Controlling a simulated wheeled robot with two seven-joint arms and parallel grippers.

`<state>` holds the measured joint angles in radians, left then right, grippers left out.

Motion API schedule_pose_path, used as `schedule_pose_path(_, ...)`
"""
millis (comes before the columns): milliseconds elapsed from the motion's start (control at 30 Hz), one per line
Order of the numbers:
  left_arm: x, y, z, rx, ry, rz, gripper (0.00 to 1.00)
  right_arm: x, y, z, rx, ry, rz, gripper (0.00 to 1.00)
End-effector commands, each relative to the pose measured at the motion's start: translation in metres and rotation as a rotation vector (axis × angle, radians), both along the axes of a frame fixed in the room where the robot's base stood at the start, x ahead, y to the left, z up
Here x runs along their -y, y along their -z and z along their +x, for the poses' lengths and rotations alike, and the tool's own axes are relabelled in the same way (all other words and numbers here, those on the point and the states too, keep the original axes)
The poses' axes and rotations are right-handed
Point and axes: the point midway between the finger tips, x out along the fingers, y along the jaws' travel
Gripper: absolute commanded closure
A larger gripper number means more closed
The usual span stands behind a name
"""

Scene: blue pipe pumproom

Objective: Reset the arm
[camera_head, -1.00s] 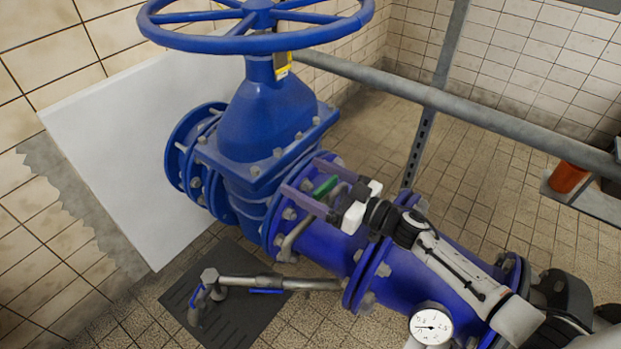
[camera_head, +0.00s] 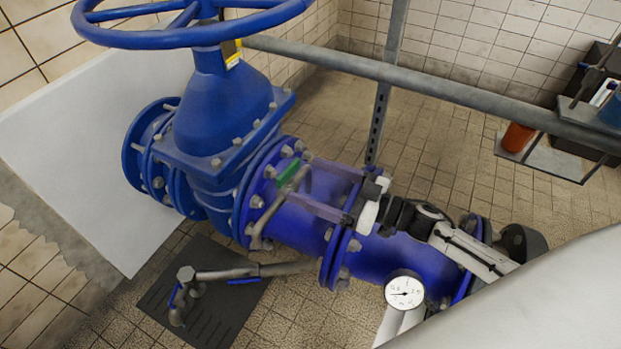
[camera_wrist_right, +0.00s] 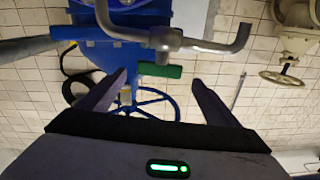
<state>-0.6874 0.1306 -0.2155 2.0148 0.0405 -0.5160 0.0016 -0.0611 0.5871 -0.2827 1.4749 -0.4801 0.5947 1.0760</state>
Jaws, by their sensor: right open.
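My right gripper (camera_head: 300,183) is open and empty above the blue pipe (camera_head: 385,255), its fingers pointing left. A small green handle (camera_head: 288,170) on a bent grey pipe fitting (camera_head: 277,205) sits just beyond the fingertips. In the right wrist view my right gripper (camera_wrist_right: 158,78) has its two fingers spread wide. The green handle (camera_wrist_right: 160,70) shows in the gap between the tips there, touching neither finger. The grey fitting (camera_wrist_right: 165,38) is above it in that picture. My left gripper is in neither view.
A big blue valve (camera_head: 222,120) with a handwheel (camera_head: 190,35) stands left of the gripper. A grey rail (camera_head: 430,85) and upright post (camera_head: 385,95) run behind. A round gauge (camera_head: 404,292) sits on the pipe.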

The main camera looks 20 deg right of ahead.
Motion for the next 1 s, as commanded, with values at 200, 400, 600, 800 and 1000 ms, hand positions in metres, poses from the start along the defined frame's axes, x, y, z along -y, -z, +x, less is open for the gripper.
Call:
schedule_pose_path(200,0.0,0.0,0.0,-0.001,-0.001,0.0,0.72,0.0,0.0,0.0,0.0,0.0,0.0,0.16)
schedule_pose_path(400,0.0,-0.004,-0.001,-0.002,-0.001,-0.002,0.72,-0.007,0.007,-0.007,-0.016,0.065,-0.002,0.16)
schedule_pose_path(600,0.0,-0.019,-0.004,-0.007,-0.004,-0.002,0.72,-0.022,0.052,-0.058,-0.202,0.339,-0.099,0.16)
schedule_pose_path(800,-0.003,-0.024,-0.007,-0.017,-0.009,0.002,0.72,-0.041,0.103,-0.153,-0.539,0.432,-0.28,0.16)
schedule_pose_path(1000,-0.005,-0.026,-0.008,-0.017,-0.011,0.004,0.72,-0.058,0.12,-0.207,-0.704,0.385,-0.367,0.16)
